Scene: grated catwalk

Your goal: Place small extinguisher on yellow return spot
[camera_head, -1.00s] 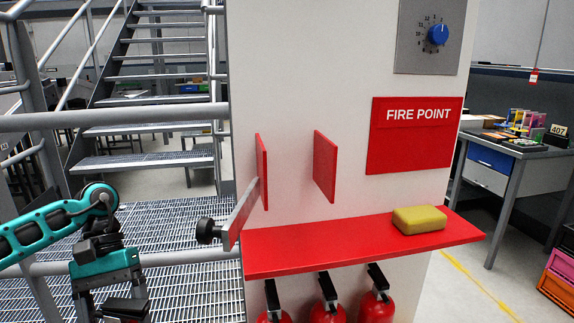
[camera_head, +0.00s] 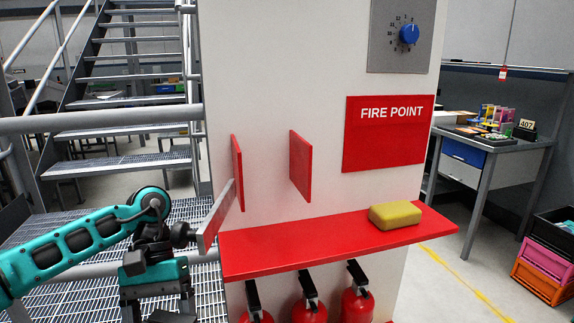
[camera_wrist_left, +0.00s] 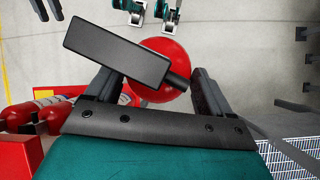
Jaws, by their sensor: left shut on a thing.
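My left gripper (camera_head: 155,312) is at the bottom left of the head view, left of the red shelf, with its fingertips cut off by the frame edge. In the left wrist view, my left gripper (camera_wrist_left: 152,92) is shut on a small red extinguisher (camera_wrist_left: 160,60). Its round red body shows beneath a black handle (camera_wrist_left: 118,50) that lies slantwise between the fingers. A yellow return spot cannot be made out in either view.
A white pillar carries a red shelf (camera_head: 330,245) with a yellow block (camera_head: 396,215). A grey railing (camera_head: 100,121) crosses at left.

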